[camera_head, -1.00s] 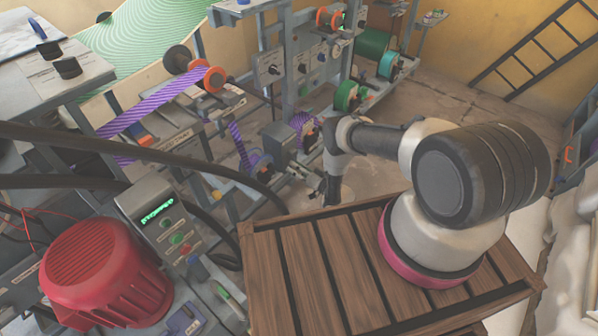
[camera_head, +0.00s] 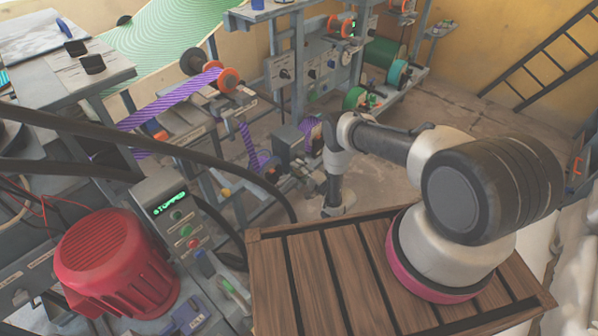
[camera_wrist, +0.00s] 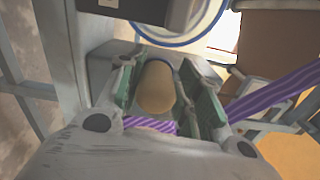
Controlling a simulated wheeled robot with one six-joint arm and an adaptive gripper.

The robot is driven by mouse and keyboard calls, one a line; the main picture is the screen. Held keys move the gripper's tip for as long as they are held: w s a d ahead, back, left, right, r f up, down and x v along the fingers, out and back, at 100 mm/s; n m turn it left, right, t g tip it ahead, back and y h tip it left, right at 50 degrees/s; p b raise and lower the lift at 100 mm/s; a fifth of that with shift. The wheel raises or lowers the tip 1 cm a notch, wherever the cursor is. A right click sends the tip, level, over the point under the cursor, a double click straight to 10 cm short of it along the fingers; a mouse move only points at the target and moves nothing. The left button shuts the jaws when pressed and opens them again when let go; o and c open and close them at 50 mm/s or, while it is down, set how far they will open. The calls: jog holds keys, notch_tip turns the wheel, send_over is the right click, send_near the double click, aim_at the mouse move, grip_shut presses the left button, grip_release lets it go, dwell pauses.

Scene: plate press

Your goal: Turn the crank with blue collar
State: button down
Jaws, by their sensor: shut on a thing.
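A rounded tan knob (camera_wrist: 157,88), apparently the crank's handle, sits between the two green-padded fingers of my gripper (camera_wrist: 163,80) in the wrist view. My gripper is shut on it. A dark bluish edge shows behind the knob, but I cannot tell whether it is the blue collar. A pale ring with a blue edge (camera_wrist: 190,40) curves above the knob. In the head view my forearm hangs down beside the machine's lower frame; my gripper is too small and hidden there to make out.
A purple striped web (camera_head: 172,97) runs through the machine, and also shows in the wrist view (camera_wrist: 275,92). A red motor (camera_head: 115,265) stands beside a control box (camera_head: 170,205) reading STOPPED. A wooden slatted platform (camera_head: 310,270) lies under my arm. A ladder (camera_head: 545,80) leans at right.

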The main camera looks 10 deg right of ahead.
jog(key=shift+w+d+r+m, duration=0.1)
jog(key=shift+r+m, duration=0.3)
jog(key=shift+m, duration=0.4)
jog(key=shift+w+d+r+m, duration=0.1)
jog(key=shift+r+m, duration=0.25)
jog(key=shift+m, duration=0.45)
jog(key=shift+s, duration=0.1)
jog(key=c, duration=1.1)
grip_release()
jog(key=shift+f, duration=0.1)
jog(key=shift+c, duration=0.2)
jog(key=shift+a, duration=0.1)
jog(key=v, duration=1.2)
